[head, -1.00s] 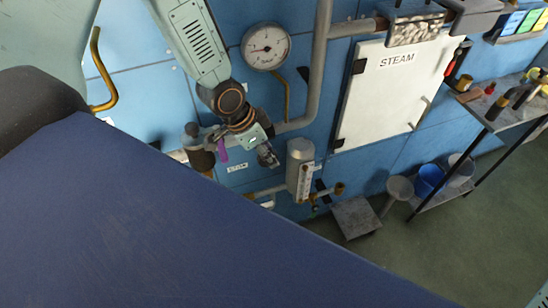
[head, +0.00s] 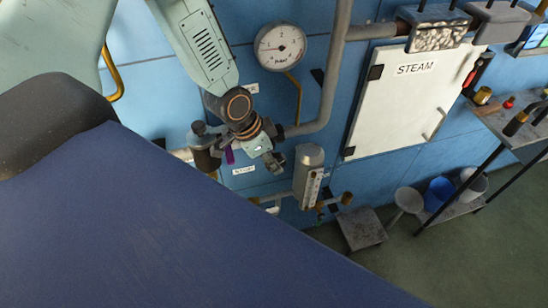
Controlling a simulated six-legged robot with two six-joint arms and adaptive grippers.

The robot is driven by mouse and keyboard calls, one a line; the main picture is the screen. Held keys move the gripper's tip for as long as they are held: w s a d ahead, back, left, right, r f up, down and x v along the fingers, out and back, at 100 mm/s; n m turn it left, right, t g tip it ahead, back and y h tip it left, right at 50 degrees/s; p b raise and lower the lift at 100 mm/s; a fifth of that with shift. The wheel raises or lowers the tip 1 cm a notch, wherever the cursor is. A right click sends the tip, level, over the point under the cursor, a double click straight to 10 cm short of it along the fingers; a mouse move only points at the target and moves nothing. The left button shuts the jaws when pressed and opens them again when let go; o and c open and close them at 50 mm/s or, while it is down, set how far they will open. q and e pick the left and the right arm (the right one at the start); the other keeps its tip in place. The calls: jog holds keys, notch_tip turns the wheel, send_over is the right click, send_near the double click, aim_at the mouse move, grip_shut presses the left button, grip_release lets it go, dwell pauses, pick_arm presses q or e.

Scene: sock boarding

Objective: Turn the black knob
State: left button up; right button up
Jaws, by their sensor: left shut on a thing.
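My left arm comes down in front of the blue wall to a dark wrist with brown rings. My left gripper (head: 215,134) is small and dark, just left of that wrist. It is shut on what looks like the black knob (head: 199,128), the dark rounded top of an upright dark cylinder on a pipe. The contact itself is small and partly hidden by the gripper. A purple piece (head: 229,156) shows just below the gripper. My right gripper is not in view.
A round gauge (head: 280,46) and a grey pipe (head: 335,70) are right of the wrist. A grey cylindrical fitting (head: 308,177) is below right. A white STEAM panel (head: 390,110) and a shelf (head: 517,126) with tools stand further right. A blue surface (head: 150,220) hides the lower left.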

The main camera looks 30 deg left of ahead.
pick_arm(q)
jog(key=shift+w+r, duration=0.15)
jog(key=shift+c, duration=0.8)
jog(key=shift+d+r, duration=0.2)
jog(key=shift+d, duration=0.25)
grip_shut()
jog(key=shift+a+f, duration=0.1)
jog(key=shift+a, duration=0.05)
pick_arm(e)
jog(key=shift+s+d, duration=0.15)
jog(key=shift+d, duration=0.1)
pick_arm(q)
jog(key=shift+f, duration=0.1)
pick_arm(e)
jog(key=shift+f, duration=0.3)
pick_arm(q)
jog(key=shift+y+b, duration=0.3)
jog(key=shift+b, duration=0.05)
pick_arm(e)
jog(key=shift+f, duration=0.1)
